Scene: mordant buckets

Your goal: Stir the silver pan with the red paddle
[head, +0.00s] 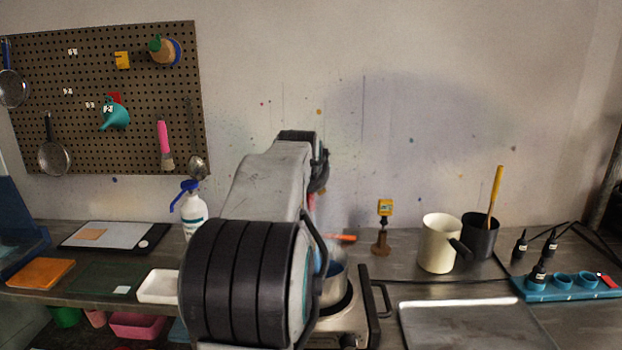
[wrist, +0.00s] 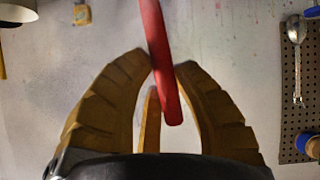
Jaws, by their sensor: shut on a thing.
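In the wrist view, the tan fingers of my gripper (wrist: 164,70) are shut on the red paddle (wrist: 158,40). Its red shaft runs up out of the top of the picture, so its far end is not seen there. In the head view, the silver pan (head: 335,287) sits on a hot plate (head: 347,325), partly hidden behind my arm. My arm also hides most of my gripper and the paddle in that view. I cannot tell whether the paddle's lower end is in the pan.
Right of the pan stand a small brown stand with a yellow tag (head: 384,212), a cream pot (head: 438,243), a dark pot (head: 480,238) with a wooden stick, and a metal tray (head: 470,325). A spray bottle (head: 194,212) and white tray (head: 158,287) are left.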

